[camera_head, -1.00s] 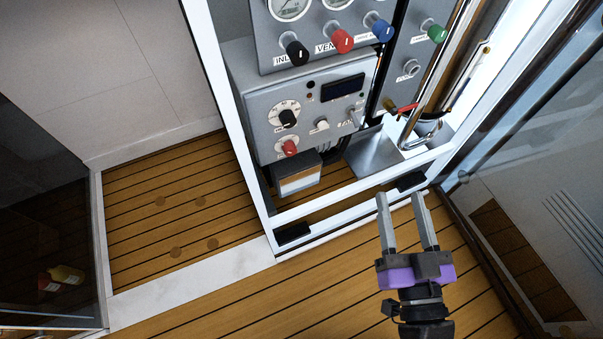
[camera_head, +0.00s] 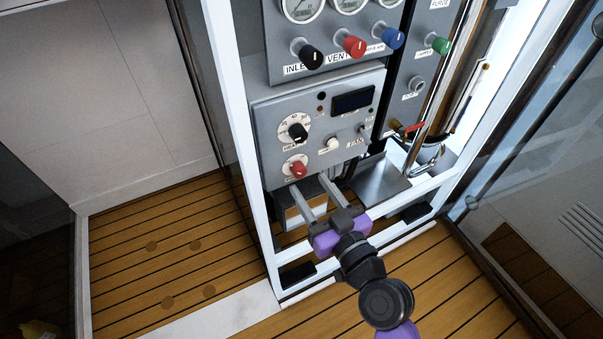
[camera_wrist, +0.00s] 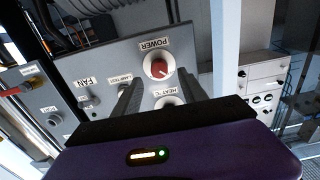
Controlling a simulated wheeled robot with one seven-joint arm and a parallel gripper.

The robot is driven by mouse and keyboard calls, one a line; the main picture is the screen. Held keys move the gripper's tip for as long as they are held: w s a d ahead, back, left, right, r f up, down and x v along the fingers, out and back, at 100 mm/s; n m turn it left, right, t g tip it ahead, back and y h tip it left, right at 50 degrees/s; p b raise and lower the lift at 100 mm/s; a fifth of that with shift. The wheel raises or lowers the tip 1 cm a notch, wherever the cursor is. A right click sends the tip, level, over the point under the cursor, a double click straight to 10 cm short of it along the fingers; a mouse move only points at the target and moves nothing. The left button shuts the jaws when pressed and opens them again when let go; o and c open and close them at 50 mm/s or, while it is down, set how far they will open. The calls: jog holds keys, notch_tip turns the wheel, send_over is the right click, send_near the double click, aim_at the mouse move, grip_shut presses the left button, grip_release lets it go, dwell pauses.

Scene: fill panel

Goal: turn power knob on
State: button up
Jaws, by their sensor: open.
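The power knob (camera_head: 298,170) is a red knob on a pale round dial, low on the left of the grey control box (camera_head: 268,128). In the wrist view the same red knob (camera_wrist: 158,68) shows upside down under the label POWER, above and between my finger tips. My gripper (camera_head: 310,187) is open and empty, with its two fingers pointing up at the lower part of the box. In the head view its finger tips are just below the red knob. I cannot tell how far they are from the panel. The wrist view also shows my gripper (camera_wrist: 155,92) open.
Black, red and blue valve knobs line the upper panel. The white frame (camera_head: 262,230) edges the panel at left. Metal pipes (camera_head: 418,150) stand at right.

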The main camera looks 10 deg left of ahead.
aim_at(301, 173)
jog(key=shift+x, duration=2.4)
grip_shut()
